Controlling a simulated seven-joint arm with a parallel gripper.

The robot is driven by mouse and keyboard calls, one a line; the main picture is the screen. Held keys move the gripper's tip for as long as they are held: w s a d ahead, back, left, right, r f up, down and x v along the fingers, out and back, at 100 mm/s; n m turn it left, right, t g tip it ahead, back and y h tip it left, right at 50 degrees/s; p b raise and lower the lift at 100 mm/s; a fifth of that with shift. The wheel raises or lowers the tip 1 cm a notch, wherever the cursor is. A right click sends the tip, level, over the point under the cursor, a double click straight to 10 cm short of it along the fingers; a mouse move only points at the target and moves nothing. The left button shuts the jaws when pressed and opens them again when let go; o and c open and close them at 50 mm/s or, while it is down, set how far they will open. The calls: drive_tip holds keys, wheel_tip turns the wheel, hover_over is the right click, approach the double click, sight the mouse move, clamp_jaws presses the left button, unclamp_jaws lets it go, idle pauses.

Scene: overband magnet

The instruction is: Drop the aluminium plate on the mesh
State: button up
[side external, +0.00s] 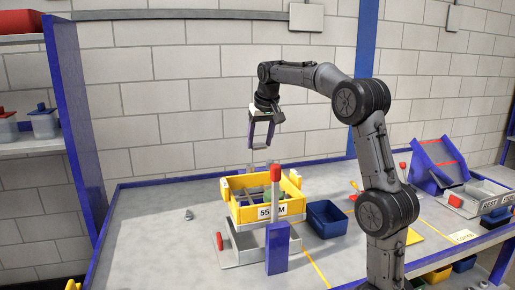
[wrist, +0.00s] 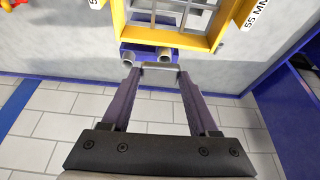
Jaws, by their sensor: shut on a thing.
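In the wrist view my gripper (wrist: 160,70) is shut on a thin grey piece, the aluminium plate (wrist: 160,66), which spans the gap between the fingertips. In the side view the plate is too small to make out clearly. The yellow frame (side external: 238,213), labelled 55 MM, stands on the bench; its mesh (wrist: 170,12) shows as a grid at the top of the wrist view. The plate is apart from the mesh.
A blue post (side external: 277,248) with a red top stands before the frame. Grey trays (side external: 238,253) lie under it. A blue bin (side external: 327,220) is to its right. A blue chute (side external: 432,168) and a grey box (side external: 482,197) stand far right. A small metal piece (side external: 188,214) lies left.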

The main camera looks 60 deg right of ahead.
drive_tip(key=s+a+r, duration=0.2)
drive_tip(key=s+a, duration=0.2)
drive_tip(key=shift+d+f, duration=0.1)
drive_tip(key=shift+f, duration=2.65)
drive_tip(key=o, duration=1.4)
drive_tip(key=v, duration=1.4)
drive_tip(key=shift+f, duration=0.1)
drive_tip(key=shift+w, duration=0.1)
